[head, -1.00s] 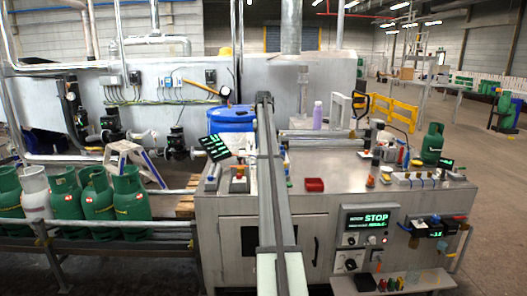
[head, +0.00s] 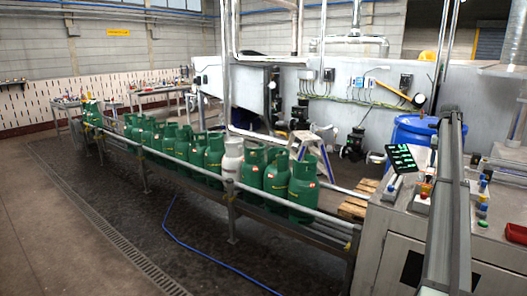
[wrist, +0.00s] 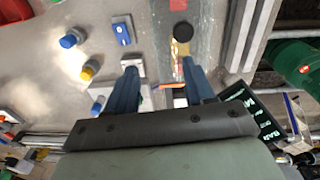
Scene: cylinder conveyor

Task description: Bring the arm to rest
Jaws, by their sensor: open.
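My gripper (wrist: 160,68) shows in the wrist view with its two blue fingers spread apart and nothing held between them. It is above a light steel worktop (wrist: 60,18). A blue button (wrist: 70,41) and a yellow button (wrist: 88,71) are to the left of the fingers. A black round knob (wrist: 182,32) is just beyond the right fingertip. A dark panel with green lettering (wrist: 265,125) is partly hidden behind the gripper's right side. I cannot make out my gripper in the head view.
Several green gas cylinders and one white cylinder (head: 232,158) stand along a railed conveyor (head: 330,223). A blue barrel (head: 413,132), a stepladder (head: 312,150) and a wooden pallet (head: 357,205) are near the machine. A blue hose (head: 200,250) lies on otherwise clear floor. A green cylinder (wrist: 295,62) shows at right.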

